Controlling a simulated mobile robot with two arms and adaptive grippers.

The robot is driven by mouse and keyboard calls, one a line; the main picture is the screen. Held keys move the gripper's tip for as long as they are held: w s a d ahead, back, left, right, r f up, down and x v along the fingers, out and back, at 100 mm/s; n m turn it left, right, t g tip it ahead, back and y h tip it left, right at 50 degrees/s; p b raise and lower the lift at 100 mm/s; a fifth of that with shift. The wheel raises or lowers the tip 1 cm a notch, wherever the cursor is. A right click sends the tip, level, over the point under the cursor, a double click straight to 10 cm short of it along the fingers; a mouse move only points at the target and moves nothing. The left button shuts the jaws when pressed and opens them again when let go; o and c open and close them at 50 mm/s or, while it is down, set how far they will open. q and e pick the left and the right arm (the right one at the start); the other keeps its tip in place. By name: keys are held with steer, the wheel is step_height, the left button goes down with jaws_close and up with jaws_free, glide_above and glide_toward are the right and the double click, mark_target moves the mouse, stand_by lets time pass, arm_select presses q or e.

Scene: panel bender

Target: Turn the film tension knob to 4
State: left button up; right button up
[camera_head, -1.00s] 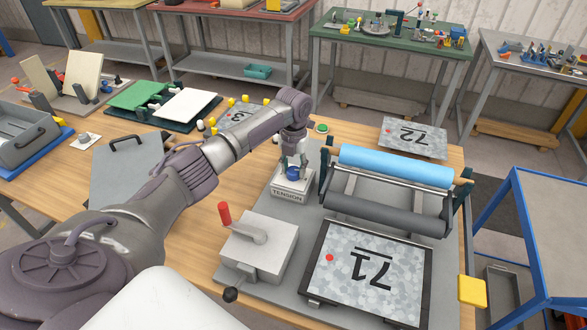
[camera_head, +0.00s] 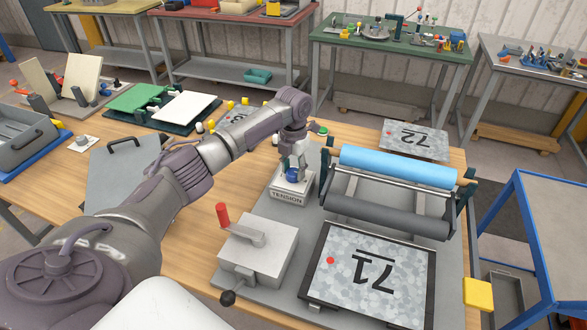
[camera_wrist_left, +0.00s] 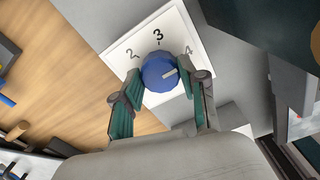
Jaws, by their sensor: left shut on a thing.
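The film tension knob is a round blue knob (camera_head: 292,175) on a white box (camera_head: 289,198) labelled TENSION. My left gripper (camera_head: 293,168) points down over it. In the left wrist view the blue knob (camera_wrist_left: 160,71) sits between the two green-padded fingers (camera_wrist_left: 160,88), which are shut on its sides. The dial plate (camera_wrist_left: 150,40) shows 2, 3 and 4. The knob's pale pointer line (camera_wrist_left: 169,73) points right, roughly toward the 4; I cannot tell whether it lines up exactly. My right gripper is not in view.
Right of the tension box are a blue film roll (camera_head: 398,166) and a dark roller (camera_head: 385,213). In front are a panel marked 71 (camera_head: 368,265) and a grey box with a red-handled lever (camera_head: 258,248). A panel marked 72 (camera_head: 415,139) lies behind.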

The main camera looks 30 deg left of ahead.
mark_target(293, 172)
arm_select(q)
steer(key=o, duration=1.1)
steer(key=shift+o, duration=0.2)
step_height(293, 172, up, 12)
